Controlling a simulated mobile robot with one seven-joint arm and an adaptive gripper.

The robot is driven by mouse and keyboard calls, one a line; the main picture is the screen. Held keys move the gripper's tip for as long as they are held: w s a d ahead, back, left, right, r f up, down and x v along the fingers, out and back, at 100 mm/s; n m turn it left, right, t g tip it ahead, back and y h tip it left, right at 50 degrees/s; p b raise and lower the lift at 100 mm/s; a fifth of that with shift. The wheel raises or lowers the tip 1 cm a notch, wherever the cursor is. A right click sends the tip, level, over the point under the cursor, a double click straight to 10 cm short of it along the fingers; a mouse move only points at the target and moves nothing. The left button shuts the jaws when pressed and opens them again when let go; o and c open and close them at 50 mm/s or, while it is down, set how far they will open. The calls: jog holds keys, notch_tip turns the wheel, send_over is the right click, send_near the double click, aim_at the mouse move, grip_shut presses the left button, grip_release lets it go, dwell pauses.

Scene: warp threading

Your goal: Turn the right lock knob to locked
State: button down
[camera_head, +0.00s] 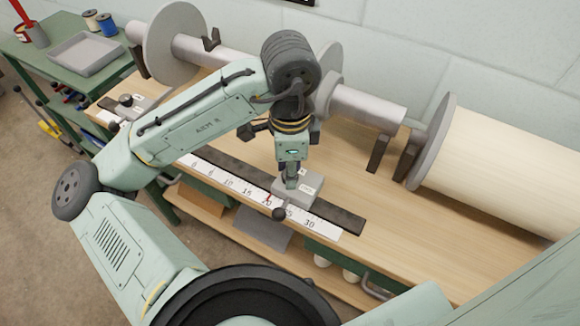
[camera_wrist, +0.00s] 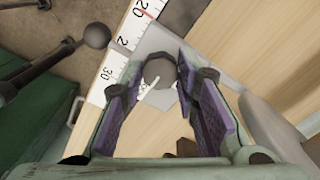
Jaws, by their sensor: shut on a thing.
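The right lock knob (camera_wrist: 159,72) is a dark grey round knob, seen between my gripper's fingers in the wrist view. It stands on a light grey block (camera_head: 312,188) that sits on the dark rail (camera_head: 335,215). My gripper (camera_wrist: 161,66) points down over the block and is shut on the knob, with a purple pad on either side. In the head view my gripper (camera_head: 292,180) hides most of the knob. White marks show beside the knob in the wrist view, but I cannot read its setting.
A dark ball (camera_head: 279,214) sticks out at the block's front; it shows in the wrist view too (camera_wrist: 97,35). A white number scale (camera_head: 215,178) runs along the rail. Another knob (camera_head: 126,100) is at far left. A large roller (camera_head: 500,165) and metal shaft lie behind.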

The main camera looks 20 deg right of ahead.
jog(key=c, duration=1.2)
grip_release()
jog(key=shift+c, duration=0.2)
notch_tip(320, 180, up, 12)
